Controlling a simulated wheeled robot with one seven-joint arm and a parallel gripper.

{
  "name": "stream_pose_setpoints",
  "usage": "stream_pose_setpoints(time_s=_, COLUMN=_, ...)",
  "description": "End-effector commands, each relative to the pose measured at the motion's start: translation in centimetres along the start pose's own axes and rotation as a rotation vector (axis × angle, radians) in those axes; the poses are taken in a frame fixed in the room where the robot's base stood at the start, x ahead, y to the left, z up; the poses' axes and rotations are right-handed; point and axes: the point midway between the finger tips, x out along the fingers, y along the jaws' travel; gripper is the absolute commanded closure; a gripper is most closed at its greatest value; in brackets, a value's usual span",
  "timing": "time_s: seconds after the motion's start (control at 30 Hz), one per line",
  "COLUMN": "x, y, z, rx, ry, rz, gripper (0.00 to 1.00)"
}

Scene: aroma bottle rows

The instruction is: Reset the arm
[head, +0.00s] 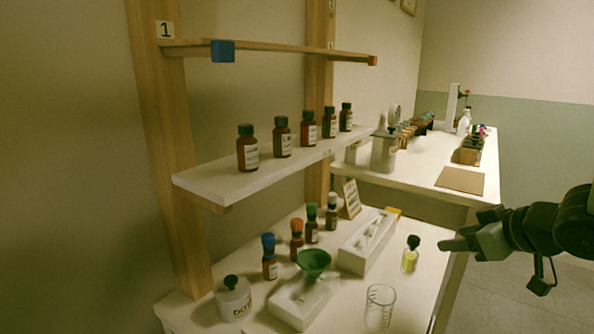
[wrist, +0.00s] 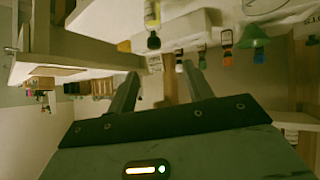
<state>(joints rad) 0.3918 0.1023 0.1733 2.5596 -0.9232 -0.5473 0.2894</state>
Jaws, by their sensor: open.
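My gripper (head: 447,246) is at the right of the head view, over the front right edge of the lower white table. It points left toward a small clear bottle (head: 410,257) with yellow contents and a black cap, standing upright on that table. A gap shows between fingertips and bottle. In the wrist view, which is upside down, my gripper (wrist: 160,82) has its two fingers spread with nothing between them. The yellow bottle (wrist: 152,14) shows beyond them at the top, apart from the fingers.
Several brown bottles (head: 282,140) stand in a row on the middle shelf (head: 225,186). The lower table holds capped dropper bottles (head: 270,262), a green funnel (head: 313,260), white trays (head: 365,245), a glass beaker (head: 380,305) and a white jar (head: 233,300). Open floor (head: 510,290) lies right.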

Motion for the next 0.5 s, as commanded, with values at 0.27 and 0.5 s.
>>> stream_pose_setpoints(time_s=0.27, x=-3.7, y=-12.3, z=-2.1, rx=-0.044, ry=-0.392, rz=-0.030, gripper=0.49)
stream_pose_setpoints(time_s=0.5, x=-11.9, y=-23.1, z=0.5, rx=-0.091, ry=-0.732, rz=-0.188, gripper=0.49)
